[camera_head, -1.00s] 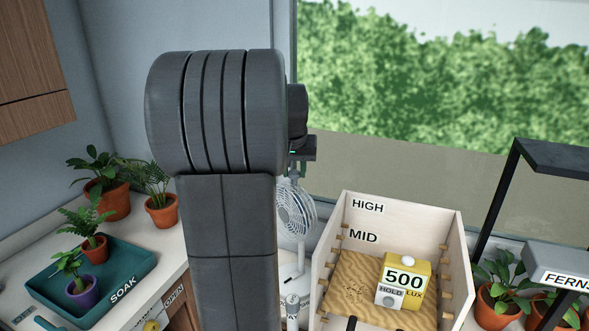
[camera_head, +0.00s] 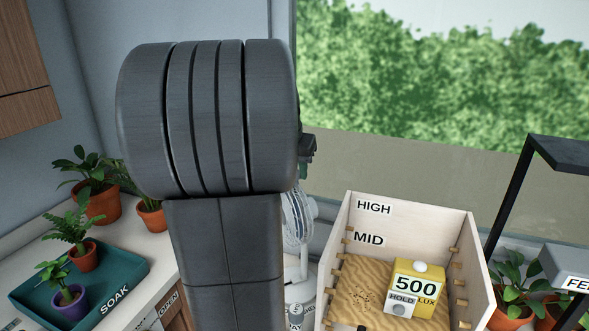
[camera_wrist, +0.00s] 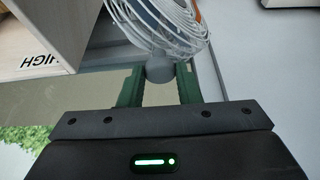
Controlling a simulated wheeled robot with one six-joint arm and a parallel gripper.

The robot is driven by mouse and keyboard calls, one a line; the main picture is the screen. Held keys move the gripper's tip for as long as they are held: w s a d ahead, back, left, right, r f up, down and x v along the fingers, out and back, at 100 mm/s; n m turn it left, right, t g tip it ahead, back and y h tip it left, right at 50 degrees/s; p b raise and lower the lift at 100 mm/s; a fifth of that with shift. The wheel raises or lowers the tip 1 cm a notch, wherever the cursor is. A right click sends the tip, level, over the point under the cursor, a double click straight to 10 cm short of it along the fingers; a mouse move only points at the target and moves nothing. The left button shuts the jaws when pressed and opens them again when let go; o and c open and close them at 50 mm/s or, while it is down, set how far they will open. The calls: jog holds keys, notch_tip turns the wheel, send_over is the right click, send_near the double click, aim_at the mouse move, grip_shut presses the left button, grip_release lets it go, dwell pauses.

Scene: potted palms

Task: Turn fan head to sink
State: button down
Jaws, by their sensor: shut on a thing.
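The white fan (camera_head: 298,222) stands behind my arm, left of the wooden box, and is partly hidden. Its caged head shows nearly edge-on in the head view. In the wrist view the fan cage (camera_wrist: 165,18) is close up, with a grey round knob (camera_wrist: 160,70) at its back. My gripper (camera_wrist: 159,76) has its green fingers on either side of this knob and is shut on it. In the head view only a small part of the gripper end shows beside my arm. I cannot make out a sink.
A wooden box (camera_head: 345,240) with sand and a yellow "500 LUX" block (camera_head: 416,287) stands right of the fan. A teal SOAK tray (camera_head: 125,283) with potted plants is at left.

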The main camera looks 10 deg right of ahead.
jog(key=c, duration=1.1)
grip_release()
jog(key=shift+o, duration=0.2)
jog(key=v, duration=1.4)
jog(key=shift+b, duration=0.4)
jog(key=x, duration=1.4)
jog(key=shift+p, duration=0.4)
